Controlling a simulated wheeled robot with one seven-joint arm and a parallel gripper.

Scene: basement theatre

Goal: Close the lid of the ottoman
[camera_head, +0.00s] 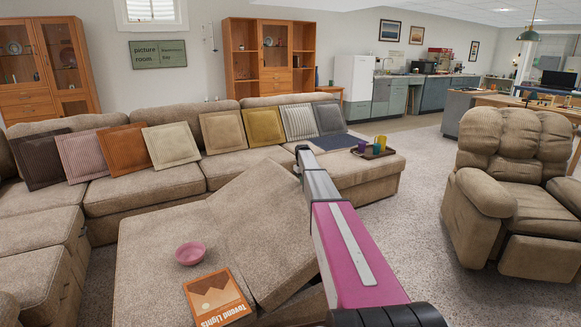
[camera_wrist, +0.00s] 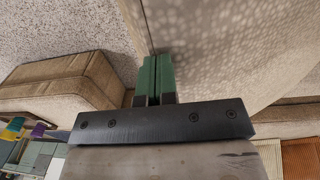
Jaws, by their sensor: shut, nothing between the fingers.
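The ottoman (camera_head: 150,255) is the beige upholstered block in the lower middle of the head view. Its lid (camera_head: 262,215) stands up at a slant, and its far edge is higher than the flat top beside it. A dark gap shows under the lid's near end. In the wrist view, a large beige padded surface, apparently the lid (camera_wrist: 235,50), fills the upper right. My gripper (camera_wrist: 158,62) has its green fingers together and empty, close beside that surface; I cannot tell whether they touch. In the head view my arm hides the gripper's fingers.
A sectional sofa (camera_head: 150,185) with several cushions stands behind. A tray with cups (camera_head: 373,151) is on its right end. A recliner (camera_head: 515,190) stands right; carpet (camera_head: 420,230) is clear between.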

